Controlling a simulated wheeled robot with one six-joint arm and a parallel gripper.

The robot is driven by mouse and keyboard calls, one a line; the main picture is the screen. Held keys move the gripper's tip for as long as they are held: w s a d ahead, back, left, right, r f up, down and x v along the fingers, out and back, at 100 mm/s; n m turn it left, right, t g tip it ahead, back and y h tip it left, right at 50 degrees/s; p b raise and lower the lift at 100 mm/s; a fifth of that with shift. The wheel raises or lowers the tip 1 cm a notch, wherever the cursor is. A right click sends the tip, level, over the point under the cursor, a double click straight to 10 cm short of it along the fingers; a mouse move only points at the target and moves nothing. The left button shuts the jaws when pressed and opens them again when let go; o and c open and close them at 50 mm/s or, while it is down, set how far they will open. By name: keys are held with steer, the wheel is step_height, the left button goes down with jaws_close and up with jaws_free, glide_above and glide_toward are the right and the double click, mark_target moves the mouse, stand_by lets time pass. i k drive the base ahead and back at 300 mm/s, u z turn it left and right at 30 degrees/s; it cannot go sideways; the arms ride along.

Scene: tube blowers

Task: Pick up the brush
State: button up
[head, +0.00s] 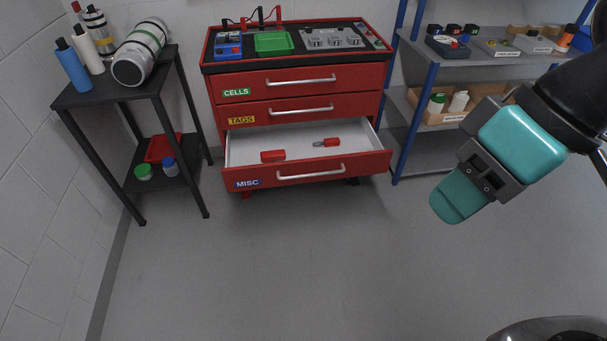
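The MISC drawer (245,141) of the red cabinet is pulled open. In it lies a small item with a red handle and a grey end (326,143), to the right of the middle. It may be the brush, but it is too small to be sure. A red block-like item (272,156) lies near the drawer front, further left. My gripper (459,197), teal and dark grey, hangs in the air at the right, pointing down and left, well apart from the drawer. Its fingers overlap in this view, so its opening is hidden.
The red cabinet (303,93) has closed CELLS and TAGS drawers and a green tray (273,42) on top. A black side table (110,93) with bottles and a silver cylinder stands left. A blue-posted shelf (427,78) stands right. The grey floor in front is clear.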

mark_target(269, 157)
steer(key=k, duration=1.25)
steer(key=u, duration=0.6)
steer(key=i, duration=0.55)
steer(key=u, duration=1.15)
steer(key=i, duration=2)
steer(key=z, duration=0.8)
steer(key=i, duration=0.75)
steer(key=z, duration=1.15)
steer(key=i, duration=0.55)
steer(key=z, duration=0.15)
